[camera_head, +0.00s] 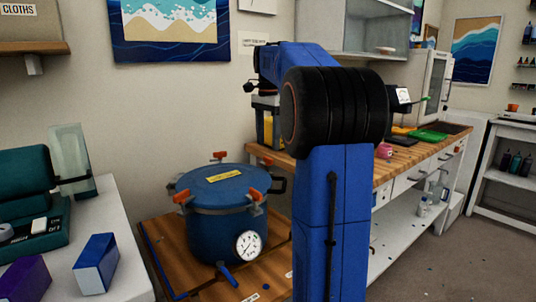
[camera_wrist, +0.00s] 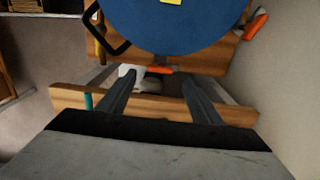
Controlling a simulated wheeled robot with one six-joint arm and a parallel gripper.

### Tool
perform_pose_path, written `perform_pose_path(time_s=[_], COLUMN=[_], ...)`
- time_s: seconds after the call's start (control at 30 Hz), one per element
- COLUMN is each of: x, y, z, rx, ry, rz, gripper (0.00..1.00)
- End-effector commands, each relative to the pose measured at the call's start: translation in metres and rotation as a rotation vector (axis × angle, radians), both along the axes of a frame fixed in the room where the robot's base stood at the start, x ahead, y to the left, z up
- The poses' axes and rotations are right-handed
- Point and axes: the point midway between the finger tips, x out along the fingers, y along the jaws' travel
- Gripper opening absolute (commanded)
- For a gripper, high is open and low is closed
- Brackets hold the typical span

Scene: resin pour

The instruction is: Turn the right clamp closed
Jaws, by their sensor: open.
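The blue pressure pot (camera_head: 228,223) stands upright on a wooden surface, with its lid on and orange-handled clamps around the rim. A left clamp (camera_head: 184,197), a back clamp (camera_head: 219,156) and a front-right clamp (camera_head: 250,195) show in the head view. In the wrist view the pot lid (camera_wrist: 175,25) fills the top. One orange clamp handle (camera_wrist: 154,69) lies at the near rim, between and just beyond my fingertips. Another clamp (camera_wrist: 257,24) is at the right. My gripper (camera_wrist: 160,79) is open and empty. In the head view it is hidden behind my arm.
A pressure gauge (camera_head: 248,245) and blue valve handle (camera_head: 228,274) stick out from the pot's front. A black side handle (camera_wrist: 107,35) curves out at the lid's left in the wrist view. The wooden workbench (camera_head: 408,151) stands behind my arm. A wall is close on the wrist view's right.

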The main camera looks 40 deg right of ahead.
Motion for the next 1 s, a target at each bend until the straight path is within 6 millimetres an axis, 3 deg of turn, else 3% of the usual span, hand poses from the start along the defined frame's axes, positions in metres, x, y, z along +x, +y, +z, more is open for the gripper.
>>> perform_pose_path(time_s=[0.1, 0.33, 0.77, 0.93, 1.0], x=[0.0, 0.0, 0.0, 0.0, 0.0], y=[0.0, 0.0, 0.0, 0.0, 0.0], z=[-0.021, -0.047, -0.054, -0.054, -0.054], rx=[0.001, 0.001, 0.0, 0.0, 0.0], ry=[0.002, 0.002, 0.0, 0.0, 0.0], rz=[0.0, 0.0, 0.0, 0.0, 0.0], gripper=[0.59, 0.59, 0.59, 0.19, 0.18])
